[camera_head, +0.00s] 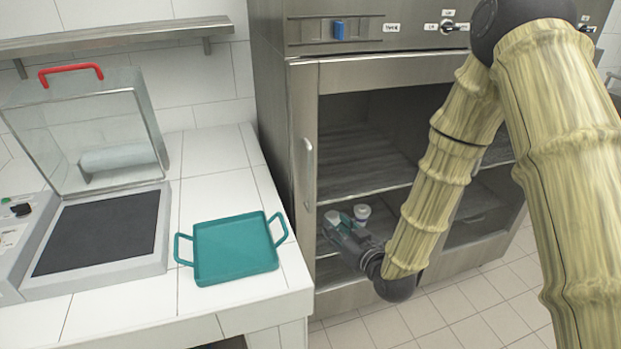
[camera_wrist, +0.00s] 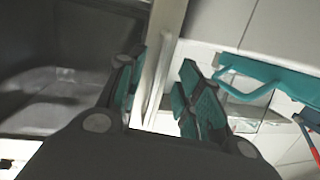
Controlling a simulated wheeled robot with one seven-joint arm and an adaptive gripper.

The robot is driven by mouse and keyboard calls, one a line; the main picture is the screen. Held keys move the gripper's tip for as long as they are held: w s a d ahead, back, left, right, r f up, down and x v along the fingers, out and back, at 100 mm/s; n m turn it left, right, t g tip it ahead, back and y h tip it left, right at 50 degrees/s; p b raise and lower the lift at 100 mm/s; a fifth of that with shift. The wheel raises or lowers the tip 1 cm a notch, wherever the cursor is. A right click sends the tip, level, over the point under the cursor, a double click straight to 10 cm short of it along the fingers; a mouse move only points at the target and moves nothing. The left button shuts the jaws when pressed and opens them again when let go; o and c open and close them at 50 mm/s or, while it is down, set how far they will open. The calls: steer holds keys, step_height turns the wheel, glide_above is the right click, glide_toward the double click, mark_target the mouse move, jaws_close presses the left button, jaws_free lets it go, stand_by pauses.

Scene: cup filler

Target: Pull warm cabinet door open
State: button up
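The warm cabinet (camera_head: 270,90) is a steel cabinet with dark shelves behind its door (camera_head: 303,110). The door looks shut or nearly so, and I cannot tell if it is slightly ajar. A pale upright handle (camera_head: 308,170) is on the door's left side. My gripper (camera_head: 334,222) is low in front of the door, just right of the handle's lower end. In the wrist view my gripper (camera_wrist: 162,92) has its teal-padded fingers apart. A pale narrow bar (camera_wrist: 156,75), apparently the handle, runs between them, with a clear gap to the right finger.
A teal tray (camera_head: 235,250) with two handles sits on the tiled counter (camera_head: 215,160) left of the cabinet. A device with a raised clear lid and red handle (camera_head: 71,72) stands further left. Knobs (camera_head: 447,26) line the panel above the door. The floor in front is clear.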

steer(key=t+y, duration=0.2)
glide_toward(312, 182)
steer(key=shift+n, duration=0.4)
steer(key=p+x, duration=0.3)
steer(key=x, duration=0.8)
jaws_close()
